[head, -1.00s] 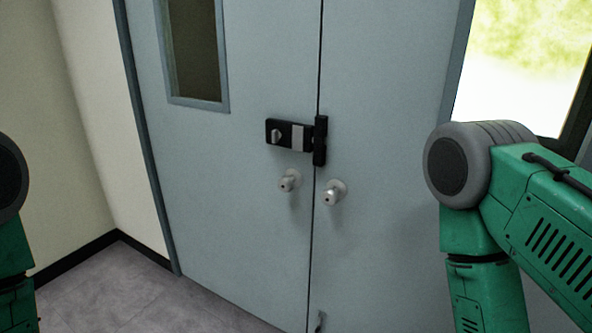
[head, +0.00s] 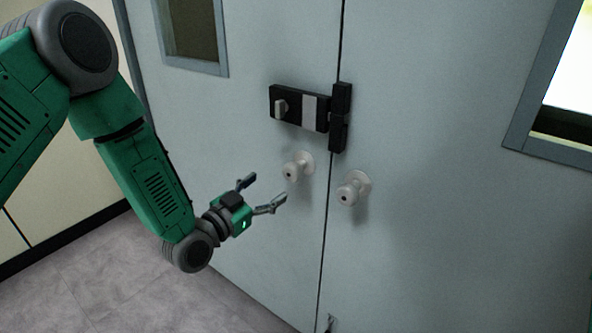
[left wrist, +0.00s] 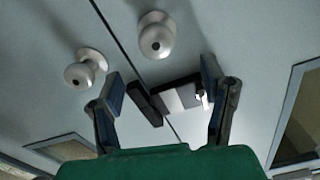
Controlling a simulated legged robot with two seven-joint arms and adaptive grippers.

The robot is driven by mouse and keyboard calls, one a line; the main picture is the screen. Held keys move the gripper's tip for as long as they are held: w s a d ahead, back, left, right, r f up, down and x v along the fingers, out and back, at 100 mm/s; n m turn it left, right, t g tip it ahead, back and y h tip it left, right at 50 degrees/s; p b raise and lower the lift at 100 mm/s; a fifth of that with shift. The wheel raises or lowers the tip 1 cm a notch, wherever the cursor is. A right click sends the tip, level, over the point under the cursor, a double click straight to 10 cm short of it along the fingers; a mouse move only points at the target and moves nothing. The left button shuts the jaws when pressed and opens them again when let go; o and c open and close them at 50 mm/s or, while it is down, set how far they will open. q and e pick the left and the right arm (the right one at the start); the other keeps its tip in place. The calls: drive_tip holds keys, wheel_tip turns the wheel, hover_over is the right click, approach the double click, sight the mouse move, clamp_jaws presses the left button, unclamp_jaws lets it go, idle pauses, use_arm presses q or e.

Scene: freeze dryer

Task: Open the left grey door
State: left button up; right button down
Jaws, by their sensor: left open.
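The left grey door (head: 215,130) is shut against the right grey door (head: 440,130), with a dark seam between them. Its round pale knob (head: 296,167) sits just left of the seam, below a black lock box (head: 298,107). My left gripper (head: 265,189) is open and empty, its fingers pointing at the door, a little below and left of this knob and apart from it. In the left wrist view, which is upside down, the left door's knob (left wrist: 157,37) lies beyond the open fingers (left wrist: 160,85). My right gripper is not in view.
The right door's knob (head: 353,188) is close by, across the seam. A black latch piece (head: 340,117) bridges the seam. A window (head: 195,35) is in the left door. The grey floor (head: 110,270) looks clear.

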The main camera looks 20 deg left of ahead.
sight(290, 174)
use_arm(q)
drive_tip(key=x, duration=0.3)
drive_tip(key=d+x, duration=0.1)
drive_tip(key=x, duration=0.2)
drive_tip(key=shift+d, duration=0.1)
drive_tip(key=x, duration=0.3)
drive_tip(key=shift+w+a+f+b, duration=0.1)
drive_tip(key=shift+a+b, duration=0.2)
drive_tip(key=shift+w+a, duration=0.2)
drive_tip(key=shift+w, duration=0.15)
drive_tip(key=shift+d, duration=0.3)
drive_tip(key=shift+c, duration=0.5)
drive_tip(key=shift+d, duration=0.2)
clamp_jaws()
drive_tip(key=shift+a, duration=0.1)
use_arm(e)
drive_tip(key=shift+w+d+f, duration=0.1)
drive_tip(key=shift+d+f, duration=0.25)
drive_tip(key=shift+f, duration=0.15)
